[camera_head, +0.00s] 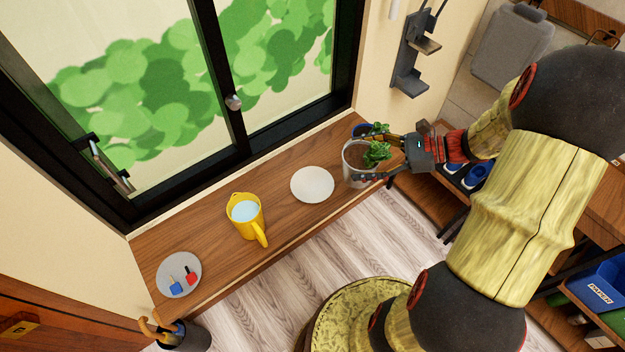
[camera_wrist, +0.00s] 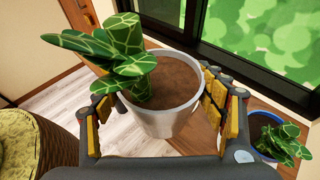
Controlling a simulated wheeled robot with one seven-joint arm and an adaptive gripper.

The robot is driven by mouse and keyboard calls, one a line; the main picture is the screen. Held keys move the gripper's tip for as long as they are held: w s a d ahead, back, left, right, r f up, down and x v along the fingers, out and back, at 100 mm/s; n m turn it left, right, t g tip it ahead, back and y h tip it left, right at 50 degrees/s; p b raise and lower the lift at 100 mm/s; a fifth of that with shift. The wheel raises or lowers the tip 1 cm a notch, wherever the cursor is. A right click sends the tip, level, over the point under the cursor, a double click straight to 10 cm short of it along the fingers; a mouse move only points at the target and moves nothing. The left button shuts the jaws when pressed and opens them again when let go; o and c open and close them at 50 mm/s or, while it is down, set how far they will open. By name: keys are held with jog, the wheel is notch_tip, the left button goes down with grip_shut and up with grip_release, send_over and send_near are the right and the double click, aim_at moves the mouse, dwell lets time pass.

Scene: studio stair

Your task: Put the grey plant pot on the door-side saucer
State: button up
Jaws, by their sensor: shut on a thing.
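The grey plant pot (camera_head: 357,170), with dark soil and a leafy plant, is at the right end of the wooden sill. My gripper (camera_head: 377,158) is shut on it from the right. In the wrist view the pot (camera_wrist: 165,112) is upright between the two fingers (camera_wrist: 163,118). I cannot tell whether its base touches the sill. An empty pale round saucer (camera_head: 312,184) lies on the sill left of the pot. A grey round dish (camera_head: 163,282), holding small blue and red items, lies at the far left end, near the brown door (camera_head: 40,312).
A yellow jug (camera_head: 246,214) stands between the saucer and the dish. A blue pot with a plant (camera_wrist: 268,148) stands close behind the grey pot. The window (camera_head: 230,90) runs along the sill's back. An umbrella stand (camera_head: 185,338) is below the left end.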

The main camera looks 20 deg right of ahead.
jog(key=shift+w+a+f+b, duration=0.6)
jog(key=shift+w+a+f, duration=1.05)
jog(key=shift+f, duration=0.5)
jog(key=shift+w+a+f+b, duration=0.65)
jog(key=shift+w+a+f, duration=0.95)
jog(key=shift+f, duration=0.5)
jog(key=shift+w+a+f+b, duration=0.6)
jog(key=shift+w+a+f, duration=1)
jog(key=shift+f, duration=0.55)
jog(key=shift+s+a, duration=0.1)
jog(key=shift+s, duration=0.05)
jog(key=shift+f, duration=0.2)
jog(key=o, duration=1.5)
jog(key=shift+o, duration=0.5)
jog(key=shift+r, duration=0.1)
